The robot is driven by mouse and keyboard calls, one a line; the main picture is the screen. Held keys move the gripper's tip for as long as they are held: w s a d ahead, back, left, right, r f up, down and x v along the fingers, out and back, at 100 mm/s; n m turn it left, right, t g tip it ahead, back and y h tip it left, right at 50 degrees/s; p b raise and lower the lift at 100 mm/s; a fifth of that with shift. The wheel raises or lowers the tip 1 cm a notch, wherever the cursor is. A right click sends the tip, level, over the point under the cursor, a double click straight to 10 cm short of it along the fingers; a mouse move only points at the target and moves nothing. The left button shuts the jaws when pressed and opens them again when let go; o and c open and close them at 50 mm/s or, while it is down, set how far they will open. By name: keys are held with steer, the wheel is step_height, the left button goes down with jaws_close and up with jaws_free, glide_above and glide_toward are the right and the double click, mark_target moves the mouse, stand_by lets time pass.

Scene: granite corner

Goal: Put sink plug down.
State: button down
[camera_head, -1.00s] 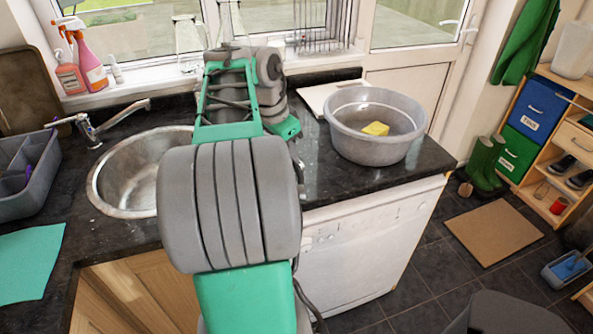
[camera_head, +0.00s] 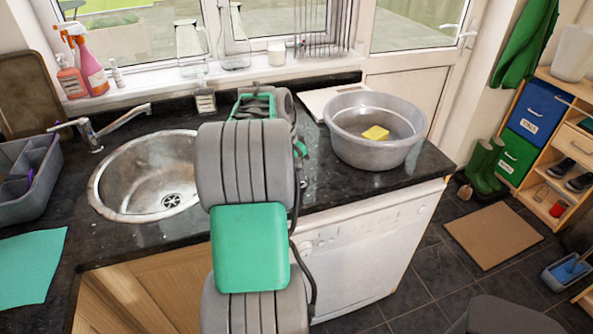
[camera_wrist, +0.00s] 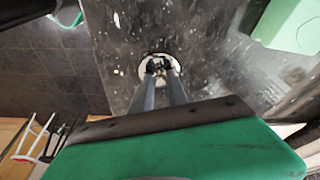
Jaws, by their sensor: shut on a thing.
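The sink plug (camera_wrist: 175,65) is a small pale round disc in the wrist view, in the fingers of my gripper (camera_wrist: 161,66). The two grey fingers close on its middle. Dark speckled worktop (camera_wrist: 125,30) lies behind it. I cannot tell whether the plug touches the worktop or hangs just above it. In the head view my own arm hides the gripper and the plug. The round steel sink (camera_head: 140,165) is left of my arm, with its drain (camera_head: 171,201) uncovered.
A grey basin (camera_head: 350,150) with a yellow sponge (camera_head: 375,133) stands on the worktop right of my arm. A soap bottle (camera_head: 205,100) stands at the back. A grey caddy (camera_head: 45,185) and a turquoise cloth (camera_head: 30,265) are at the left.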

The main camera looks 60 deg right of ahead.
steer(key=c, duration=1.3)
jaws_free()
steer(key=shift+r+p, duration=0.3)
steer(key=shift+p, duration=0.05)
steer(key=v, duration=1.2)
steer(key=w+a+n+t, duration=0.1)
steer(key=w+a+n, duration=0.5)
steer(key=w+a, duration=0.3)
steer(key=a+f+n+t+y, duration=0.1)
steer(key=a+n, duration=0.5)
steer(key=a, duration=0.6)
steer(key=a+f+n+t+y, duration=0.1)
steer(key=a+f+n, duration=0.3)
steer(key=a, duration=0.8)
steer(key=a+f+n+t, duration=0.1)
steer(key=a+f+n, duration=0.2)
steer(key=a+n, duration=0.4)
steer(key=a, duration=0.6)
steer(key=shift+s+f+n+t+y+p, duration=0.2)
steer(key=shift+s+n+t+y+p, duration=0.1)
steer(key=shift+s+t+y+p, duration=0.1)
